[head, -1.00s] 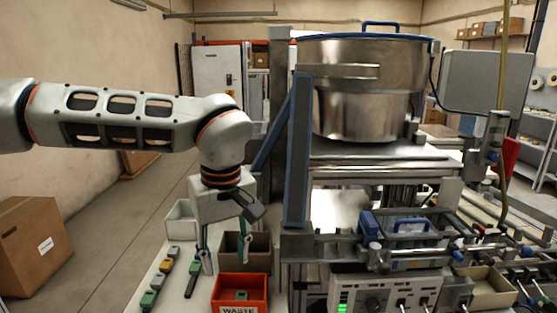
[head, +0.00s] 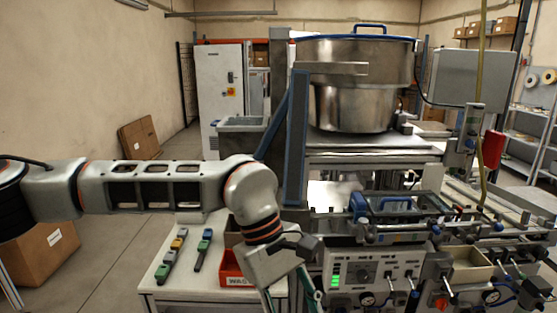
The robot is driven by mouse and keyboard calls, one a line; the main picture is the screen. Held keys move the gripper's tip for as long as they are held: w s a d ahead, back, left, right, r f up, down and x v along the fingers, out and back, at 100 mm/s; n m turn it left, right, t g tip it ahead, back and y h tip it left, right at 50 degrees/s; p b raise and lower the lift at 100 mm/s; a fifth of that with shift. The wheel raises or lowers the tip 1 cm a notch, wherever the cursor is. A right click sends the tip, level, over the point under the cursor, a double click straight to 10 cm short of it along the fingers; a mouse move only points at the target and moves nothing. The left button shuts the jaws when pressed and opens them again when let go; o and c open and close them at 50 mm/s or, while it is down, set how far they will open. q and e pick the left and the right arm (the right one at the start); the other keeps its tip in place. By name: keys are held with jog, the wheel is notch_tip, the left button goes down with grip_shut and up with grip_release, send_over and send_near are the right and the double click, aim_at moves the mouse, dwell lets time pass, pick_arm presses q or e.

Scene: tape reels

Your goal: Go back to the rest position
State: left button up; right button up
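My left arm reaches in from the left, and its gripper (head: 291,297) hangs tilted at the bottom middle, in front of the machine. Its two teal-edged fingers stand apart, with nothing seen between them; the tips are cut off by the bottom edge. My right gripper is not in view. The white side table (head: 185,275) lies left of the gripper, with several small coloured pieces (head: 171,257) in a row and a green one (head: 202,250) beside them. The red waste bin (head: 232,270) is partly hidden behind my gripper.
The machine with its steel bowl (head: 355,90) fills the middle and right. Its control panel (head: 375,272) is close to the right of my gripper. A cardboard box (head: 42,252) stands on the floor at left, behind my arm. Open floor (head: 115,240) lies left of the table.

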pick_arm(q)
jog(key=s+d+r+n+g+h, duration=0.25)
jog(key=s+d+g+h, duration=0.2)
jog(key=s+d, duration=0.45)
jog(key=d+r+n+g+h, duration=0.1)
jog(key=d+r+n+h, duration=0.5)
jog(key=r+n+h, duration=0.15)
jog(key=w+a+n+t+h, duration=0.4)
jog(key=w+n+t+h, duration=0.45)
jog(key=n, duration=0.45)
jog(key=w+a+f+n+t+y, duration=0.6)
jog(key=a+f+n+t, duration=0.15)
jog(key=n, duration=0.45)
jog(key=w+a+f+n+t+y, duration=0.55)
jog(key=f+n+t, duration=0.35)
jog(key=n, duration=0.2)
jog(key=s+a+f+n+y, duration=0.3)
jog(key=a+f+n+y, duration=0.45)
jog(key=f, duration=0.65)
jog(key=s+a+f+n+g+y, duration=0.3)
jog(key=s+a+f+n+g, duration=0.3)
jog(key=s+a+f, duration=1)
notch_tip(320, 180, down, 4)
jog(key=shift+a+r+n+y, duration=0.25)
jog(key=shift+a+n+y, duration=0.1)
jog(key=shift+n, duration=0.5)
